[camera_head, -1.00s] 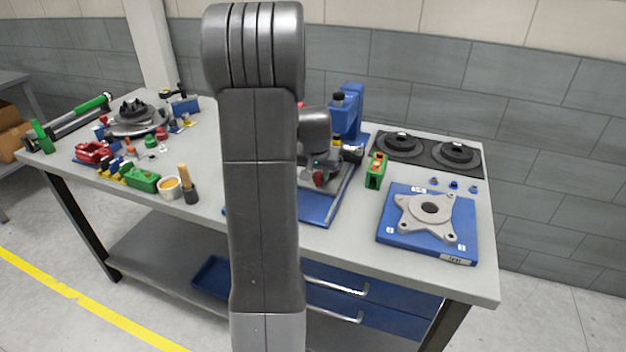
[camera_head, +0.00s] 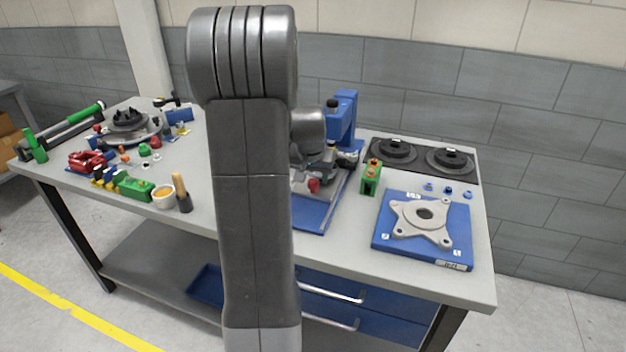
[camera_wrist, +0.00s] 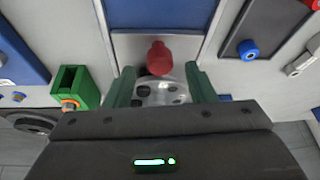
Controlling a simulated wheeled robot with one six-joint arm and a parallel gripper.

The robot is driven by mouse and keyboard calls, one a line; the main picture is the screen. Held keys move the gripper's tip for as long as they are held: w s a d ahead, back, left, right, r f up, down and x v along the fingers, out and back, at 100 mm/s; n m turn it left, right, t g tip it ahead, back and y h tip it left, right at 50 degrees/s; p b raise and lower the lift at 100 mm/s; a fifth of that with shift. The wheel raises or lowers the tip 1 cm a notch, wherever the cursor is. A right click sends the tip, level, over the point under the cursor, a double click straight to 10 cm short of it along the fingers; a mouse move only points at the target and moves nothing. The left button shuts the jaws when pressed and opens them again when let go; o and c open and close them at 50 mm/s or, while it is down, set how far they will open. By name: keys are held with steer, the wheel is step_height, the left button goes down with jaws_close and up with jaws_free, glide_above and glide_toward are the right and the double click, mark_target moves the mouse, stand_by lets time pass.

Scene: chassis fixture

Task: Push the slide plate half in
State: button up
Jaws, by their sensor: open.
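A red knob (camera_wrist: 159,58) shows between the fingertips of my gripper (camera_wrist: 160,80) in the wrist view, with gaps to both green fingers. My gripper is open. A round grey metal part with dark holes (camera_wrist: 165,92) lies between the fingers, partly hidden by the gripper body. The knob also shows in the head view (camera_head: 314,186), at the blue fixture (camera_head: 312,214) with a tall blue post (camera_head: 343,122). I cannot clearly pick out the slide plate or how far in it sits; my arm hides part of the fixture.
A green block (camera_head: 371,178) stands right of the fixture; it also shows in the wrist view (camera_wrist: 75,88). A blue plate (camera_head: 392,244) carries a grey star-shaped flange (camera_head: 420,216). Black discs (camera_head: 397,149) lie on a dark mat behind. Tools and small parts crowd the bench's left side.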

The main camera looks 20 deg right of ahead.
steer(key=v, duration=1.1)
steer(key=shift+r, duration=0.25)
steer(key=shift+s+f, duration=0.1)
steer(key=x, duration=1.3)
steer(key=shift+f, duration=0.4)
steer(key=shift+s+a+r, duration=0.15)
steer(key=shift+s+a, duration=0.25)
